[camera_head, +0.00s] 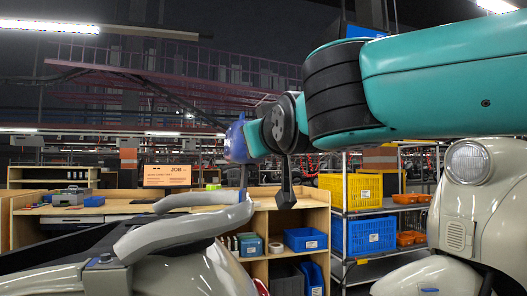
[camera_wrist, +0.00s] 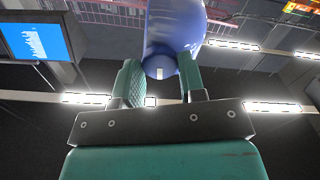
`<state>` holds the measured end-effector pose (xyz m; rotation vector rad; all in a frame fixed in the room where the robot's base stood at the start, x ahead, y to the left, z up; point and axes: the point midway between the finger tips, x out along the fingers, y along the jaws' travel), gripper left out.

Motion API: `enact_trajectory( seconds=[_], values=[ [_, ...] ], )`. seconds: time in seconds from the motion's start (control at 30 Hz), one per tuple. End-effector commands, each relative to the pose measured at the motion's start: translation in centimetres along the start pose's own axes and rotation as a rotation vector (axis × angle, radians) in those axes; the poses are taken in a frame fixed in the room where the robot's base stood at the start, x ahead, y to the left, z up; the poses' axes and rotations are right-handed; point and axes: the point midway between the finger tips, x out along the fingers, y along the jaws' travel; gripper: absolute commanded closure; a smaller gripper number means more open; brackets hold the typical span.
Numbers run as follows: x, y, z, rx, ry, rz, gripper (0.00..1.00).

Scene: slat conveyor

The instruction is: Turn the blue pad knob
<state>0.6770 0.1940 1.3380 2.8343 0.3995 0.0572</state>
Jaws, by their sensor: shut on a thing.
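The blue pad knob (camera_head: 236,143) is a rounded blue-violet piece at the end of my arm in the head view, above the pale scooter. In the wrist view the blue piece (camera_wrist: 174,28) fills the top middle, with its rounded end between my green fingers. My gripper (camera_wrist: 162,72) is shut on it, one finger on each side. How far the knob is turned cannot be told.
A pale scooter (camera_head: 185,235) with curved handlebars stands below my arm, and another (camera_head: 490,215) is at right. Behind are a wooden workbench (camera_head: 125,208) and a rack with a yellow crate (camera_head: 352,188). The wrist view shows a wall screen (camera_wrist: 35,40).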

Motion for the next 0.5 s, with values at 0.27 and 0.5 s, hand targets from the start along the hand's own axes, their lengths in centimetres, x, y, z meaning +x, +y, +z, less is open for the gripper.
enact_trajectory(
  seconds=[0.27, 0.5],
  values=[
    [0.02, -0.04, 0.13, 0.082, -0.001, 0.0, 0.86],
    [0.03, -0.02, 0.06, 0.096, -0.002, 0.0, 0.86]
  ],
)
